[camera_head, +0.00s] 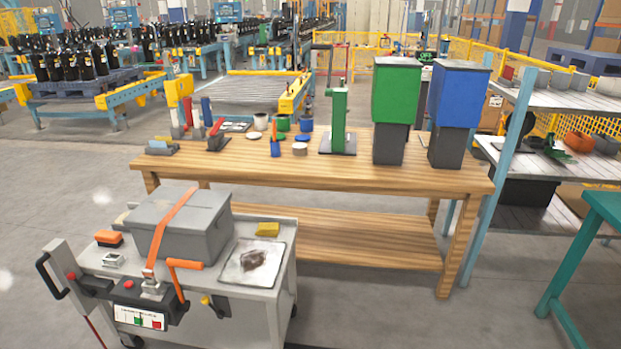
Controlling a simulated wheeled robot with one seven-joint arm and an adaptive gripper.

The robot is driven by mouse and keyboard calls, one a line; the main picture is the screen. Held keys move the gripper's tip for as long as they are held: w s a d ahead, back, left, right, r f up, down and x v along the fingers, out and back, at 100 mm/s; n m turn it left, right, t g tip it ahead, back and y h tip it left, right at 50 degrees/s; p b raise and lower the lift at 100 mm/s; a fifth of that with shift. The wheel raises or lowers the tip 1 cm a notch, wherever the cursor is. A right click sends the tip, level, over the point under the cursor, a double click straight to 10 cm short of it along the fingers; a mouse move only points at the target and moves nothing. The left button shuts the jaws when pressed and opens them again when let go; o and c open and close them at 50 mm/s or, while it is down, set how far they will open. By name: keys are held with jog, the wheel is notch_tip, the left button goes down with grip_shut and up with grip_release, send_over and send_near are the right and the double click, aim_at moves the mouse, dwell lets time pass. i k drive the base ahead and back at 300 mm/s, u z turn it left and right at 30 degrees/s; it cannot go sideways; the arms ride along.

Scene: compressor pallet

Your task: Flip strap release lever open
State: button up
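A grey lidded box (195,238) sits on a grey cart (262,305) at the lower left. An orange strap (172,228) runs over its lid and down its front to a silver buckle (150,287) on a dark housing at the cart's front. An orange lever (184,264) stands up beside the buckle, with a level grip at its top and a stem going down to the housing. Which part is the strap release lever, and whether it is latched, I cannot tell for certain. My gripper is not in view.
On the cart are an orange-black block (109,238), a yellow block (267,229) and a stained tray (276,262). A black handle (52,278) juts out left. A wooden workbench (300,172) stands behind, shelves (560,103) at right.

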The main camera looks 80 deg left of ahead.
aim_at(204, 300)
jog(key=u, duration=3.55)
jog(key=k, duration=0.5)
jog(key=u, duration=1.55)
jog(key=i, duration=0.95)
jog(key=z, duration=0.35)
